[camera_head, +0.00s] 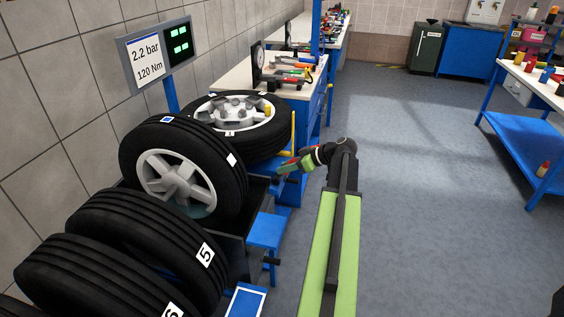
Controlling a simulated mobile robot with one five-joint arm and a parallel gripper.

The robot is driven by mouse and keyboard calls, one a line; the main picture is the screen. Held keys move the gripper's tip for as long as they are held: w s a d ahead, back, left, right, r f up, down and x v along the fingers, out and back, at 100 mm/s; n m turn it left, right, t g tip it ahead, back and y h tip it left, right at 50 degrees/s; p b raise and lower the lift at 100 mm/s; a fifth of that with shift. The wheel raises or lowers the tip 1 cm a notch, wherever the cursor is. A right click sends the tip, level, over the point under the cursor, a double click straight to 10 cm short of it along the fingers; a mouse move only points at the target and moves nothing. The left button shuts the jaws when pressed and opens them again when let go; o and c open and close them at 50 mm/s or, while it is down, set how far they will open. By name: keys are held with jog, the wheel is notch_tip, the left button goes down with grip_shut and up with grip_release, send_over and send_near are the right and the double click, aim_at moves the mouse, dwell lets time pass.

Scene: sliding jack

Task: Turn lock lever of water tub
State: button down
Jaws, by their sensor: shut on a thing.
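The water tub (259,190) is a dark box under the upright wheel, mostly hidden by the tyres. My gripper (284,169) is at its far right side, reaching left from the end of my green arm. The gripper is shut on a small part there, which looks like the lock lever. The lever is mostly covered by the jaws, so its angle cannot be told. The wheel (172,180) with a light rim stands upright over the tub, left of my gripper.
Another wheel (240,112) lies tilted behind, beside an upright yellow bar (292,132). Loose tyres (140,228) stand at the lower left. A blue step (268,231) is below my gripper. A tool bench (244,75) is behind.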

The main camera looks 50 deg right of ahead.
jog(key=shift+w+a+r+g+h+p, duration=0.3)
jog(key=shift+w+a+r+g+p, duration=0.25)
jog(key=shift+p, duration=0.55)
jog(key=g+p, duration=0.1)
jog(key=p, duration=0.1)
jog(key=w+g+h+p, duration=0.1)
jog(key=shift+w+a+r+p, duration=0.15)
jog(key=shift+a+r+p, duration=0.1)
jog(key=shift+p, duration=0.1)
jog(key=shift+w+a+f+g+h+p, duration=0.25)
jog(key=shift+w+g+h+p, duration=0.1)
jog(key=shift+g+p, duration=0.35)
jog(key=shift+w+a+f+g+h+p, duration=0.15)
jog(key=shift+w+f+g+h+p, duration=0.15)
jog(key=shift+g+p, duration=0.35)
jog(key=shift+w, duration=0.1)
jog(key=c, duration=1.1)
grip_release()
jog(key=shift+c, duration=0.2)
jog(key=shift+r, duration=0.1)
